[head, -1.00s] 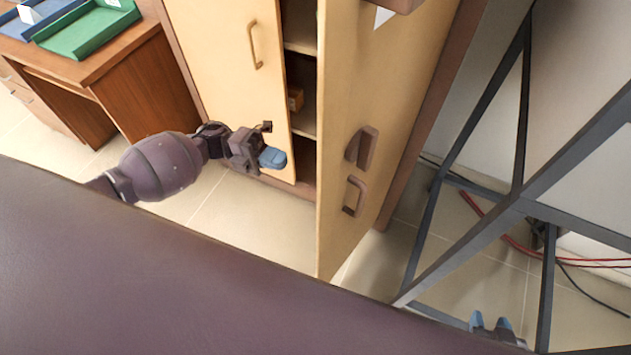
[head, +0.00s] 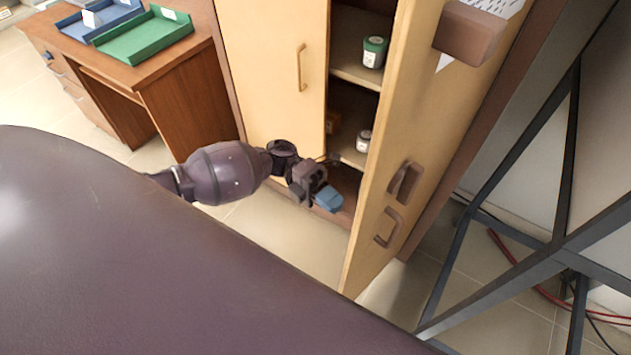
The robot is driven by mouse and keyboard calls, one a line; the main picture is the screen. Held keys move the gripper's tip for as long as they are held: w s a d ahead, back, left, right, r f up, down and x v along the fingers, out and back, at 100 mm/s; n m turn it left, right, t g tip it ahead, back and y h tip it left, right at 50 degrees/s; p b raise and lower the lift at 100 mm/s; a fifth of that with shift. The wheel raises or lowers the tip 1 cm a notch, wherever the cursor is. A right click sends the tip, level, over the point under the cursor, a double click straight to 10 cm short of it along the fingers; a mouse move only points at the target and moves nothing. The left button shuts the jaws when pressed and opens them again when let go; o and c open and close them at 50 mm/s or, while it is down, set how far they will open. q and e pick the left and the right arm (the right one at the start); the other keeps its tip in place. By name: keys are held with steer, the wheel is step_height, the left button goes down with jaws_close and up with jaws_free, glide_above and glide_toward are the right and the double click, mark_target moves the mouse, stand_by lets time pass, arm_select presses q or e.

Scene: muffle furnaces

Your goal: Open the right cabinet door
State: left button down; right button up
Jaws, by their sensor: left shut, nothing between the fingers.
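The right cabinet door (head: 395,125) stands swung outward, with a gap between it and the left door. It carries a brown handle (head: 388,228) and a brown fitting (head: 405,182) above it. The left cabinet door (head: 270,70) looks closed and has its own handle (head: 302,67). My left gripper (head: 329,199) has blue fingertips held together with nothing between them. It is at the low part of the opening, left of the right door's edge; whether it touches the door I cannot tell. My right gripper is out of view.
Shelves inside hold a green-labelled jar (head: 374,52) and a smaller jar (head: 364,141). A wooden desk (head: 180,70) with a green tray (head: 143,36) and a blue tray (head: 88,22) stands left. A dark metal frame (head: 500,260) and red cables (head: 520,265) are right of the cabinet.

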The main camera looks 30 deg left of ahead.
arm_select(q)
steer(key=x, duration=0.5)
steer(key=shift+p, duration=0.4)
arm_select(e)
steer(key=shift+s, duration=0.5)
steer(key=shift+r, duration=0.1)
